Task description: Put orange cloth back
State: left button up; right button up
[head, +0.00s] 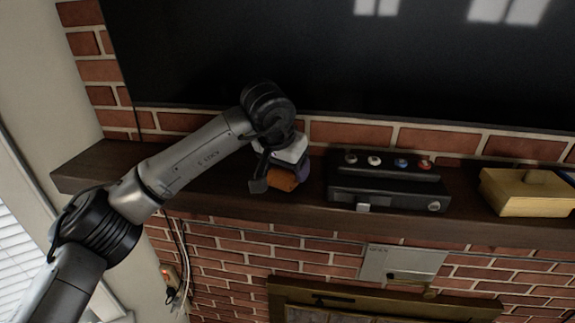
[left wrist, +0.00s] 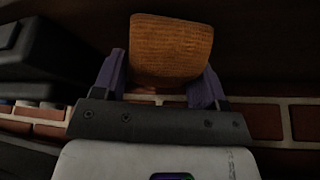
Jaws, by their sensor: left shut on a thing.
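The orange cloth (head: 284,179) is a small folded bundle at the mantel shelf, left of a black console. In the left wrist view the cloth (left wrist: 171,48) sits between the two purple fingers of my left gripper (left wrist: 160,82), which is shut on it. In the head view my left gripper (head: 287,172) is partly hidden by its own wrist, and whether the cloth touches the shelf cannot be told. My right gripper is not in view.
The dark wooden mantel (head: 215,188) runs across the brick wall. The black console (head: 388,185) with several coloured knobs stands right of the gripper, then a yellow box (head: 530,194). A large black screen (head: 380,70) hangs above. The mantel's left end is clear.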

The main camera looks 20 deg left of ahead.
pick_arm(q)
jog(key=shift+f, duration=0.1)
jog(key=o, duration=1)
jog(key=shift+c, duration=0.2)
jog(key=b+v, duration=0.2)
jog(key=v, duration=1)
jog(key=shift+b, duration=0.4)
jog(key=shift+w, duration=0.1)
